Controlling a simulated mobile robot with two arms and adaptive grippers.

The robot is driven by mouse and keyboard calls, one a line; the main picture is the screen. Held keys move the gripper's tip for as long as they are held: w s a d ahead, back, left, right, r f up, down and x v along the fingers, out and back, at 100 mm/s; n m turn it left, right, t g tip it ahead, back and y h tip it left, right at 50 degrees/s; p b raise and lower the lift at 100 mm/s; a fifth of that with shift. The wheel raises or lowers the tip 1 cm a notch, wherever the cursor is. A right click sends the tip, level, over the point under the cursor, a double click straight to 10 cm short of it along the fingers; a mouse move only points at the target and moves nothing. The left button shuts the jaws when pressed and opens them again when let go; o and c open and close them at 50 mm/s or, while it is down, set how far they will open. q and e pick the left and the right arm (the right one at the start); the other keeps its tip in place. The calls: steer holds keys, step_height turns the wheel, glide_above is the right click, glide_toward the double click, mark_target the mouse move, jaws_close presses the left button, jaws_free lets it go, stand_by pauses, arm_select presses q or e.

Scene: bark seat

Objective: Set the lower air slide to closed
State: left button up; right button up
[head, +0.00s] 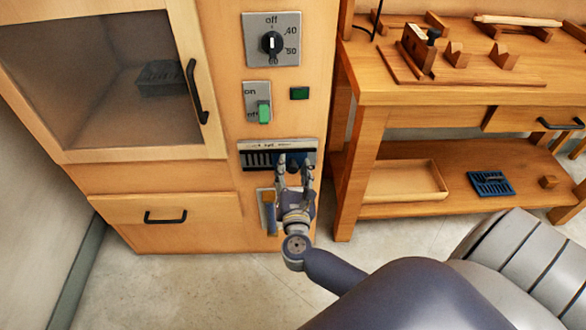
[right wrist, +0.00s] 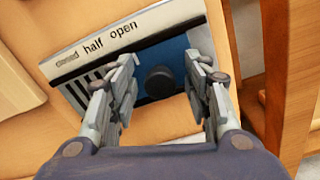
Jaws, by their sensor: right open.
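The air slide panel (head: 246,147) is a pale plate low on the wooden cabinet front, with dark slots at its left and a blue slide at its right. In the right wrist view its label strip (right wrist: 93,43) reads closed, half, open from left to right. The black slide knob (right wrist: 160,82) sits roughly below "open", on the blue part (right wrist: 177,52). My right gripper (head: 293,165) is open in front of the panel. In the wrist view its fingers (right wrist: 163,90) are on either side of the knob, with gaps visible. My left gripper is not in view.
Above the panel are a green on/off switch (head: 264,112) and a dial (head: 271,43). A workbench (head: 450,85) stands close at the right.

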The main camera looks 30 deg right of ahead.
mark_target(261, 159)
steer(key=shift+w+d, duration=0.1)
steer(key=shift+w, duration=0.05)
steer(key=shift+c, duration=0.5)
jaws_close()
steer(key=a, duration=0.1)
steer(key=w+a+b, duration=0.2)
steer(key=a, duration=0.1)
steer(key=shift+w+a+f, duration=0.1)
steer(key=shift+w+f, duration=0.1)
steer(key=shift+w, duration=0.05)
steer(key=w+a, duration=0.1)
steer(key=a+b, duration=0.1)
steer(key=shift+w+a+r, duration=0.1)
steer(key=shift+w+a, duration=0.25)
steer(key=shift+a, duration=0.05)
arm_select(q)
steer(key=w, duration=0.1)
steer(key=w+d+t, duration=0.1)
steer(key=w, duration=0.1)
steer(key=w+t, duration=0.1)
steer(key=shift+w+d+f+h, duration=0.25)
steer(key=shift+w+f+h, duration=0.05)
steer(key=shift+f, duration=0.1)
arm_select(e)
steer(key=shift+a+r, duration=0.1)
